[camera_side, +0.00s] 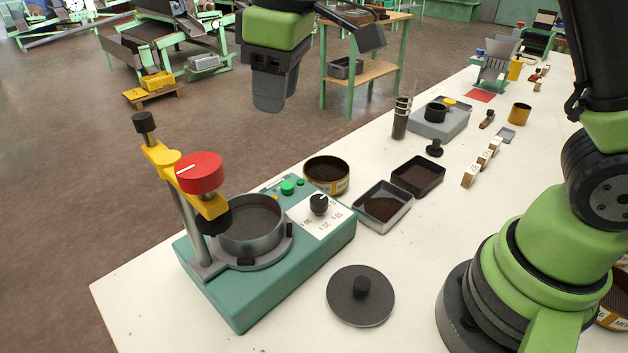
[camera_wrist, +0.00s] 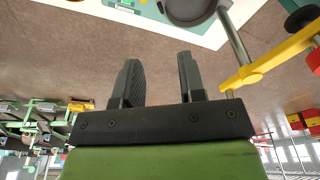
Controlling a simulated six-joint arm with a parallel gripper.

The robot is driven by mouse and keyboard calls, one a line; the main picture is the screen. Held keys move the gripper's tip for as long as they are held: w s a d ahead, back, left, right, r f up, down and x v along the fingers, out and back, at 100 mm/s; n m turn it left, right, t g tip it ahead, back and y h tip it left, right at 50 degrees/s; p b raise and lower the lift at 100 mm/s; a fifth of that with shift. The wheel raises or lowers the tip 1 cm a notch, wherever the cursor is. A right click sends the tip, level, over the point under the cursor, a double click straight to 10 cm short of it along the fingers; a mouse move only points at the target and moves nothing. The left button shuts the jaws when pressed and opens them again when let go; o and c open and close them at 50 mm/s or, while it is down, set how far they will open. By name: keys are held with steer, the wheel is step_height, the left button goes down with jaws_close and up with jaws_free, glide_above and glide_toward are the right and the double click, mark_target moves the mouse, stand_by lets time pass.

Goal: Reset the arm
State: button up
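My gripper (camera_side: 269,95) hangs in the air in the side view, beyond the far edge of the white table and above the floor, clear of everything. In the wrist view my gripper (camera_wrist: 157,80) has its two dark fingers apart with nothing between them. The green sieve shaker (camera_side: 235,315) stands on the table with a round grey sieve pan (camera_side: 250,238) on top. Its yellow clamp arm (camera_side: 160,160) with a red knob (camera_side: 199,172) reaches over the pan; it also shows in the wrist view (camera_wrist: 270,58).
A dark round lid (camera_side: 375,312) lies on the table by the shaker. A brass sieve (camera_side: 328,190) and two trays of dark grains (camera_side: 385,208) (camera_side: 418,176) stand behind it. A metal cylinder (camera_side: 401,120) stands near the far edge. The air around my gripper is free.

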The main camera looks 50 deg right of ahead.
steer(key=s+d+r+m+t, duration=0.3)
steer(key=s+d+r+m, duration=0.3)
steer(key=s, duration=0.4)
steer(key=s+d+m+t+y, duration=0.1)
steer(key=s+m, duration=0.3)
steer(key=s, duration=0.5)
steer(key=shift+s+f+t, duration=0.2)
steer(key=shift+f+t, duration=0.15)
steer(key=shift+t, duration=0.45)
